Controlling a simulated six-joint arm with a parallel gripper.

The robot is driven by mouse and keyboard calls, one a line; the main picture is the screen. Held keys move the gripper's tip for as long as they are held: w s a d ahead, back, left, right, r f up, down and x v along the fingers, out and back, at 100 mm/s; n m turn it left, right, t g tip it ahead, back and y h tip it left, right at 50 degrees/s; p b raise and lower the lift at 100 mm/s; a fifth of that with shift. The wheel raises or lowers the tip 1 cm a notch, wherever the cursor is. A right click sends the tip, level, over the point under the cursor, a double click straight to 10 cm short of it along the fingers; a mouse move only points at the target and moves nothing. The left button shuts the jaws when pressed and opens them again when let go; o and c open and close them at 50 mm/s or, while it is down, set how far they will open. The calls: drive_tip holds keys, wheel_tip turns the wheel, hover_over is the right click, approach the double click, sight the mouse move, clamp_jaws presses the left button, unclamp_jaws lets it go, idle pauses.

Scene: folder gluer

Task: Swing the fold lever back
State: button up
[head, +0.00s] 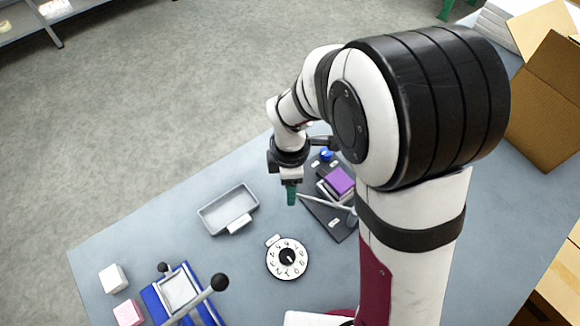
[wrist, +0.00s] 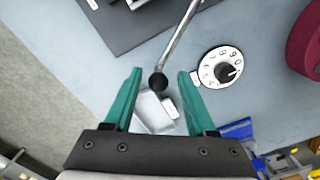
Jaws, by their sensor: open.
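A thin silver lever (head: 325,203), likely the fold lever, reaches left from a dark base plate (head: 342,232) on the table. In the wrist view the lever (wrist: 176,42) ends in a dark round knob (wrist: 158,82). My gripper (head: 291,204) is over the lever's free end. In the wrist view its green fingers (wrist: 160,73) are open, one on each side of the knob; I cannot tell whether they touch it. A purple block (head: 340,180) sits on the dark base. My arm hides part of the base in the head view.
A grey tray (head: 203,212) is left of my gripper. A white numbered dial (head: 287,272) lies nearer. A blue device (head: 207,312) with a black-knobbed handle and two small blocks (head: 113,279) (head: 128,313) are at lower left. Cardboard boxes (head: 545,110) stand at right.

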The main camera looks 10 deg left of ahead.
wheel_tip(320, 180, up, 14)
drive_tip(key=shift+r, duration=0.15)
drive_tip(key=s+d+m+y, duration=0.1)
drive_tip(key=s+d+m, duration=0.4)
drive_tip(key=m, duration=0.8)
drive_tip(key=s+d+f+m, duration=0.1)
drive_tip(key=s+d+m, duration=0.5)
drive_tip(key=s+m, duration=0.6)
drive_tip(key=shift+s+f+m+y, duration=0.3)
drive_tip(key=shift+m+y, duration=0.1)
drive_tip(key=shift+m, duration=0.1)
drive_tip(key=shift+w, duration=0.1)
idle(0.3)
